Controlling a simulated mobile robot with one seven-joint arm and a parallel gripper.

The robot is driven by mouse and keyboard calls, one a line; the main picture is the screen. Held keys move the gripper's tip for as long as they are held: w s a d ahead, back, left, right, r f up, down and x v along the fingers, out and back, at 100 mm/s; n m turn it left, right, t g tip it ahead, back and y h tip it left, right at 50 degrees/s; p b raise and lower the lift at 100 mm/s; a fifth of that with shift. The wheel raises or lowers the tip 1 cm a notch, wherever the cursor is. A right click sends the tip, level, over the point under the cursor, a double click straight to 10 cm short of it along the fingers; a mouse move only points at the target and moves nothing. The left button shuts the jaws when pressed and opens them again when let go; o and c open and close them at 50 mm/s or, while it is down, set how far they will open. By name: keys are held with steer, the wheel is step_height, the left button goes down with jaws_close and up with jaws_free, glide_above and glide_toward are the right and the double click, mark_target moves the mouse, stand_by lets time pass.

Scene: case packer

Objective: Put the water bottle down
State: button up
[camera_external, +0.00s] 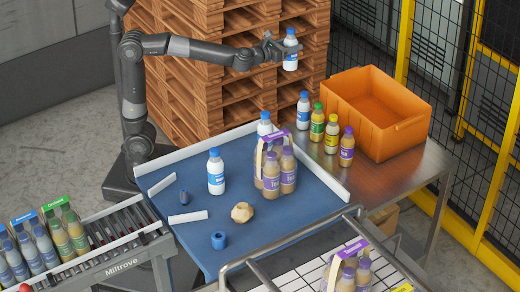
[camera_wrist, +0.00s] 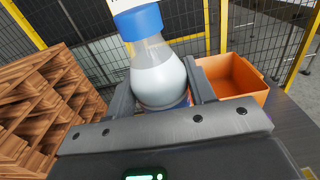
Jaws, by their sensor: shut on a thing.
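Another blue-capped water bottle (camera_external: 216,174) stands on the blue table (camera_external: 250,232). One more (camera_external: 264,124) stands farther back, partly hidden by a purple multipack (camera_external: 271,174).
An orange crate (camera_external: 350,110) stands on the metal table (camera_external: 395,178), beside a row of several bottles (camera_external: 317,124). Wooden pallets (camera_external: 185,85) are stacked behind. A conveyor (camera_external: 110,235) runs at left.

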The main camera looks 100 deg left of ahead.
step_height(320, 180, down, 34)
steer(key=shift+f, duration=0.15)
steer(key=shift+f, duration=0.15)
steer(key=o, duration=1.2)
steer(key=shift+c, duration=0.2)
